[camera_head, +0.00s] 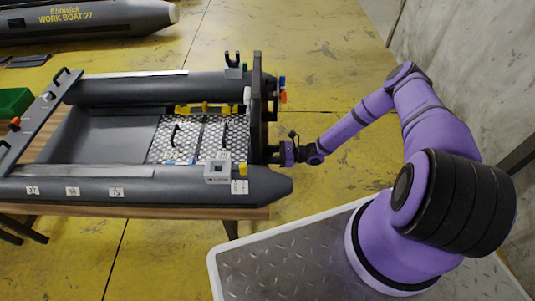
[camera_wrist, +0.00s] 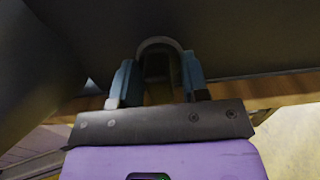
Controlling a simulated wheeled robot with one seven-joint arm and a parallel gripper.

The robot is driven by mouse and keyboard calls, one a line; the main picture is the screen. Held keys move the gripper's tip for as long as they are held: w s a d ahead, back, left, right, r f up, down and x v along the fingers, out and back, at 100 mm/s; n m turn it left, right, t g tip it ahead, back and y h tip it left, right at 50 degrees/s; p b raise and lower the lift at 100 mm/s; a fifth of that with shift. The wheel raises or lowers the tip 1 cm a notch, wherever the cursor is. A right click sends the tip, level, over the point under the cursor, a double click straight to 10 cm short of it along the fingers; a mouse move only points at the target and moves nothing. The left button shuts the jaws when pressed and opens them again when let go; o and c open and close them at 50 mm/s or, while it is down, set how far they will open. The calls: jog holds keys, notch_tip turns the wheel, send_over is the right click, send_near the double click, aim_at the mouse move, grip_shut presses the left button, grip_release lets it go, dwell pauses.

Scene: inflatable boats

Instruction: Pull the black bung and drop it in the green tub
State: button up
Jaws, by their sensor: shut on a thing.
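My gripper (camera_head: 278,154) is at the outer face of the boat's transom (camera_head: 257,105), low and near the closer tube. In the wrist view my gripper (camera_wrist: 158,78) has its two bluish fingers on either side of a dark loop (camera_wrist: 158,43), which looks like the handle of the black bung. The fingers are shut on it. The bung's body is hidden, and I cannot tell whether it is still seated in the transom. The green tub (camera_head: 14,102) stands at the far left edge, beyond the boat's other end, partly cut off by the frame.
The grey inflatable boat (camera_head: 120,184) lies on a wooden table (camera_head: 190,211) between my gripper and the tub. Orange and blue fittings are on the transom's far side. Another boat (camera_head: 90,22) is at the back left. A concrete wall (camera_head: 470,70) rises at right. Yellow floor is open behind.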

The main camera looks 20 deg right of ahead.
jog(key=shift+d, duration=0.15)
jog(key=shift+v, duration=2.85)
jog(key=shift+d, duration=0.15)
jog(key=v, duration=0.3)
jog(key=shift+s+d, duration=0.1)
dwell(1.2)
